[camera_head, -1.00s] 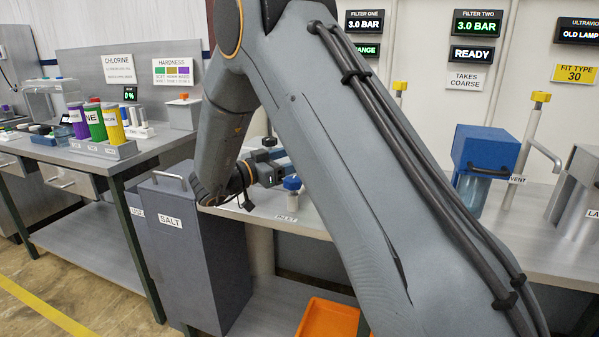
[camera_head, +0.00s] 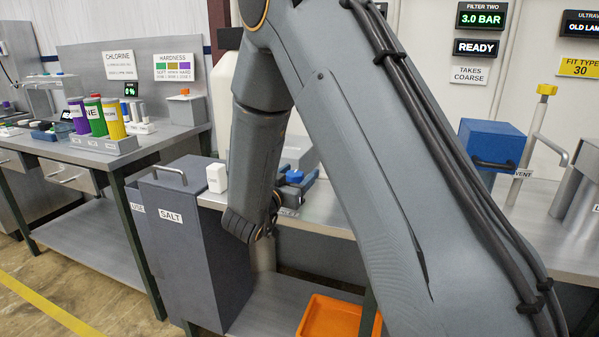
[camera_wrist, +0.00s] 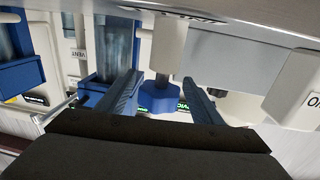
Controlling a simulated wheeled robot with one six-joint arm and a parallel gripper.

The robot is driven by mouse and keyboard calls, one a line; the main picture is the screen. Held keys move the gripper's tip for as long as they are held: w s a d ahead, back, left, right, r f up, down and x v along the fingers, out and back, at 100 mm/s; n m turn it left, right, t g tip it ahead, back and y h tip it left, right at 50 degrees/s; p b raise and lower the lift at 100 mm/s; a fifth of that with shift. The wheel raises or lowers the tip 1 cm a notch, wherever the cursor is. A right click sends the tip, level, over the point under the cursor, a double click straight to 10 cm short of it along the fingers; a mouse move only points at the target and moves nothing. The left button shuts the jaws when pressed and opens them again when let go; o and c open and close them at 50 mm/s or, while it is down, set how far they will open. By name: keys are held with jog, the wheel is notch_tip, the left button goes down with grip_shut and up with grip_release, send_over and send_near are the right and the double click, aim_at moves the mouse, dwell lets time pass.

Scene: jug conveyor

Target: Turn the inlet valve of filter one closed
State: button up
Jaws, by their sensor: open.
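The blue inlet valve knob (camera_head: 294,176) of filter one stands near the bench's front edge, above a partly hidden label. In the wrist view the lobed blue knob (camera_wrist: 162,98) on a grey stem lies between my gripper's two fingers. My gripper (camera_wrist: 163,100) is open, with a gap visible on each side of the knob, and I cannot tell whether either finger touches it. In the head view my gripper (camera_head: 294,188) is partly hidden behind my own arm, with its fingers about the knob. Filter one's display is hidden by my arm.
A grey salt bin (camera_head: 190,245) stands left of the bench, with a white box (camera_head: 216,178) beside it. An orange tray (camera_head: 335,316) sits low underneath. Filter two's blue-topped housing (camera_head: 490,142) and yellow-topped valve (camera_head: 546,90) are at the right.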

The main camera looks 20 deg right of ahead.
jog(key=shift+w+d, duration=0.45)
jog(key=shift+w, duration=0.05)
jog(key=c, duration=1.1)
jog(key=shift+o, duration=0.2)
jog(key=shift+s+d+m+g+h+p, duration=0.15)
jog(key=shift+m+g+h+p, duration=0.15)
jog(key=shift+m+g+h, duration=0.55)
jog(key=o, duration=1.1)
jog(key=shift+c, duration=0.2)
jog(key=shift+b+v, duration=0.4)
jog(key=shift+v, duration=3.55)
